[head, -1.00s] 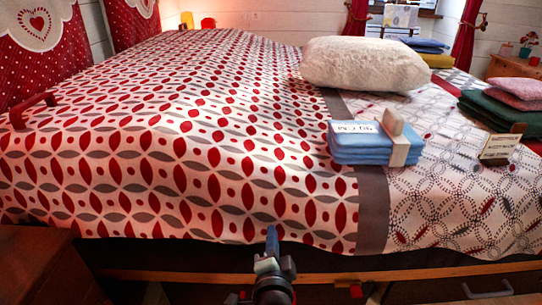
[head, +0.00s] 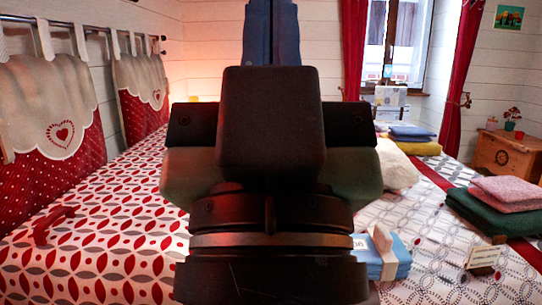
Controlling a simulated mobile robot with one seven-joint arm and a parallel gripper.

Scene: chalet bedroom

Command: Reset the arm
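My gripper (head: 272,25) is raised high in the middle of the head view, very close to the camera. Its dark body and wrist fill the centre of the picture. The blue finger part points up and runs out of the top edge. No held object shows. The arm hides the middle of the bed and much of the white pillow (head: 397,168).
The bed (head: 100,240) with its red-and-white cover lies below and behind the arm. On it are a blue folded stack (head: 398,262) with a wooden block, a sign (head: 484,257), green (head: 490,212) and pink (head: 510,190) folded cloths, and a red handle-like object (head: 52,226).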

